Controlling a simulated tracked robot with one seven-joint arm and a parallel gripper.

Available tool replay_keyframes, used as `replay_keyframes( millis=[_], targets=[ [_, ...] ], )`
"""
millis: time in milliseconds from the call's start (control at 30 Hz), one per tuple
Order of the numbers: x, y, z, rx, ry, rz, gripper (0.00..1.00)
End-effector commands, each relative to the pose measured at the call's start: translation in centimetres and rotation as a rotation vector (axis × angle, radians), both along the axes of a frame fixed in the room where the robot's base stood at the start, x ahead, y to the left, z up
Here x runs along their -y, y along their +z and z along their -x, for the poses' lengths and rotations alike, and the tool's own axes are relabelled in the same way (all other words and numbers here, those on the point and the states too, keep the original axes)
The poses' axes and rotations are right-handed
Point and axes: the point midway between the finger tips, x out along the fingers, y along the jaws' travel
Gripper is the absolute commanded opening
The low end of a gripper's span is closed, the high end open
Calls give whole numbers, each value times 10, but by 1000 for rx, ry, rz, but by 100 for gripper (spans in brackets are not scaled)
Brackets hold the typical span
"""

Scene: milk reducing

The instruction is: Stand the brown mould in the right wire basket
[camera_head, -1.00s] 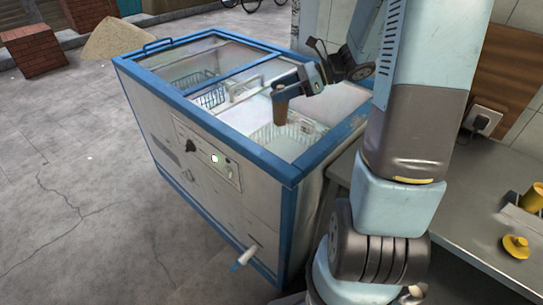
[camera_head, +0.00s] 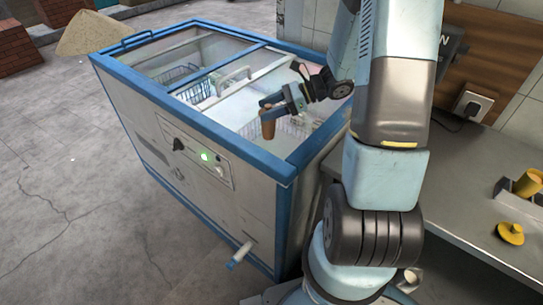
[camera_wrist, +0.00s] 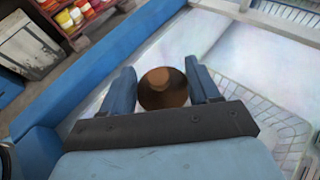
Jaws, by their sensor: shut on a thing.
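The brown mould (camera_head: 268,125) hangs upright from my gripper (camera_head: 272,106), over the open right side of the chest freezer. In the wrist view the mould (camera_wrist: 163,88) sits between the two blue fingers of my gripper (camera_wrist: 164,86), seen from above. My gripper is shut on it. The right wire basket (camera_head: 294,127) is inside the freezer, below and behind the mould in the head view. In the wrist view that basket (camera_wrist: 238,98) lies to the right of the mould, which is apart from it. The basket's inside is only partly visible.
The freezer's blue rim (camera_head: 262,158) runs close in front of the mould. Another wire basket (camera_head: 190,92) is in the left side, near a sliding glass lid (camera_head: 190,52). A counter with a yellow cup (camera_head: 528,182) and yellow lid (camera_head: 510,233) stands at right.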

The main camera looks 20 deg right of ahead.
Motion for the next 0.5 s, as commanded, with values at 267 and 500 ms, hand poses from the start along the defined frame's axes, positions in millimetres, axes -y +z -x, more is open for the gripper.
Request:
replay_keyframes(
  millis=[267,500],
  targets=[
    [1,-37,0,-2,-2,0,10],
    [-2,-52,-22,-1,-2,0,10]
  ],
)
